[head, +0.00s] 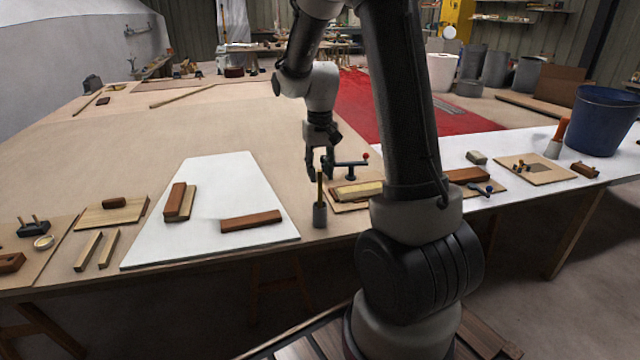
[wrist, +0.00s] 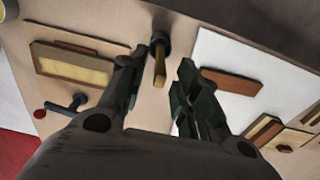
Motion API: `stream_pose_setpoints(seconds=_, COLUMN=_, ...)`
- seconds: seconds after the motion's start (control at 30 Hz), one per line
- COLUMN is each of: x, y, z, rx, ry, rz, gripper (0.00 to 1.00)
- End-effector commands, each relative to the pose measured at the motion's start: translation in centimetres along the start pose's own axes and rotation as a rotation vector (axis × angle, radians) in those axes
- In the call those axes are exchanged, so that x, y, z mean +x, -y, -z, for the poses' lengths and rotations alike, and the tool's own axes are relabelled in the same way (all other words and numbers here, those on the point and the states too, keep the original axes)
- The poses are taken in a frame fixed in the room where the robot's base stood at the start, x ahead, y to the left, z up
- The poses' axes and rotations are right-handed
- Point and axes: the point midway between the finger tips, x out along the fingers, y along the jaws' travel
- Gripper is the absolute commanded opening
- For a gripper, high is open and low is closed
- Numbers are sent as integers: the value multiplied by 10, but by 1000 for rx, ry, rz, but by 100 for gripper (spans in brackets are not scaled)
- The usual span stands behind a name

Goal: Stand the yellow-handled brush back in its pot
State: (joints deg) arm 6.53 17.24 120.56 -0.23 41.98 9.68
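The yellow-handled brush (head: 320,188) stands upright in a small grey pot (head: 320,216) near the table's front edge. In the wrist view its yellow handle (wrist: 159,68) points up toward the camera from the dark pot (wrist: 158,40). My gripper (head: 321,172) points down close above the handle's top in the head view. In the wrist view my gripper (wrist: 162,66) is open, with the handle showing in the gap between its fingers, clear of both. The bristles are hidden. I cannot tell whether the handle's tip is between the fingertips in depth.
A clamp with a red knob (head: 365,156) and a wooden block (head: 358,190) lie just right of the pot. A white board (head: 222,195) with brown blocks lies left.

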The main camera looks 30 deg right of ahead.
Motion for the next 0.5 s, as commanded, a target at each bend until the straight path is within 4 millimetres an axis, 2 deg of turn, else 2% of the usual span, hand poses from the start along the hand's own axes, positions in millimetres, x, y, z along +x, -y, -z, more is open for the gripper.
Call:
stream_pose_setpoints(seconds=0.1, x=-28, y=0, z=1, rx=0, ry=-4, rz=1, gripper=31)
stream_pose_setpoints(seconds=0.2, x=-46, y=0, z=0, rx=0, ry=-3, rz=1, gripper=31)
stream_pose_setpoints(seconds=0.4, x=-68, y=0, z=-2, rx=-2, ry=-4, rz=1, gripper=31)
stream_pose_setpoints(seconds=0.5, x=-86, y=1, z=-15, rx=-17, ry=-27, rz=5, gripper=31)
